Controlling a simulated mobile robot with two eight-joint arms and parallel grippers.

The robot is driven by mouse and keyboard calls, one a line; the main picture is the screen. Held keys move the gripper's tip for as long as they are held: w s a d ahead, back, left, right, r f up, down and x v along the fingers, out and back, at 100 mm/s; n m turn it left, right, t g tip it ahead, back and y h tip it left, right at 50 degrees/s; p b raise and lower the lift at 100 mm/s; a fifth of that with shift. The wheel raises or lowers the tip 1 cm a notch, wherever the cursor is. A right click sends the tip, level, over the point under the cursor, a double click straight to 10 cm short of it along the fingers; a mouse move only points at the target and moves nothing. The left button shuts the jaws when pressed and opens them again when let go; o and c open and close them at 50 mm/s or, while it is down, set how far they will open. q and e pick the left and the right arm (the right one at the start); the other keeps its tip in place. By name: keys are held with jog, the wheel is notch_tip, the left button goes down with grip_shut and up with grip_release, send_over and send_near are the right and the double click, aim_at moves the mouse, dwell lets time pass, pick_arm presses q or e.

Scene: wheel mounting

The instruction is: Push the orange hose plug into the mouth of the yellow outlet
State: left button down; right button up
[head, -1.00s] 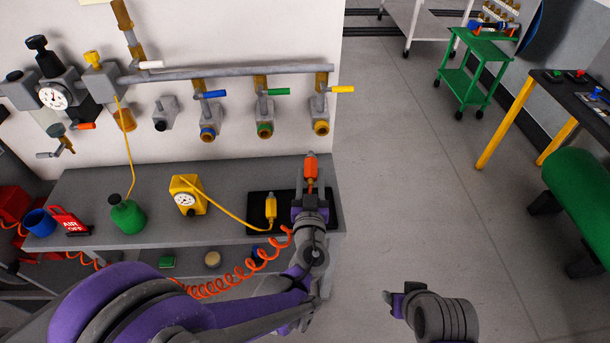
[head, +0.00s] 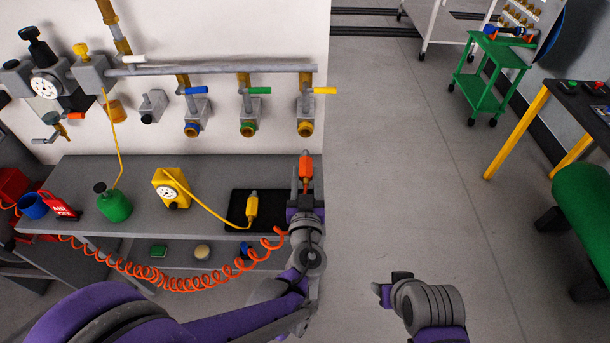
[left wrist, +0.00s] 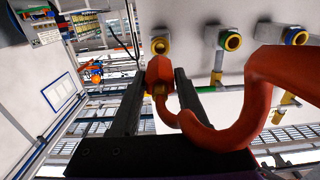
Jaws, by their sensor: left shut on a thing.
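The orange hose plug (head: 305,167) is held upright in my left gripper (head: 304,190), its tip pointing up toward the wall. The yellow outlet (head: 306,127) is at the right end of the wall pipe, its ring mouth just above the plug in the head view, with a gap between them. In the left wrist view, the plug (left wrist: 159,72) sits between the two dark fingers (left wrist: 158,100), and the yellow-ringed outlet (left wrist: 160,45) shows beyond its tip. The orange coiled hose (head: 180,280) trails from the plug to the left. My right gripper (head: 385,292) is low in front, its jaws unclear.
A green-ringed outlet (head: 249,128) and a blue-ringed outlet (head: 192,128) are left of the yellow one. Below is a grey bench (head: 140,222) with a black mat (head: 235,205), yellow gauge box (head: 170,187) and green bottle (head: 113,205). Open floor lies to the right.

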aim_at(306, 158)
dwell(0.3)
pick_arm(q)
jog(key=shift+w+p, duration=0.55)
jog(key=shift+w, duration=2.35)
jog(key=shift+w, duration=0.2)
jog(key=shift+w+r+p, duration=0.1)
jog(key=shift+w+p, duration=0.4)
jog(key=shift+w, duration=0.95)
jog(key=shift+w, duration=0.1)
jog(key=shift+c, duration=1.6)
grip_release()
jog(key=shift+w, duration=0.1)
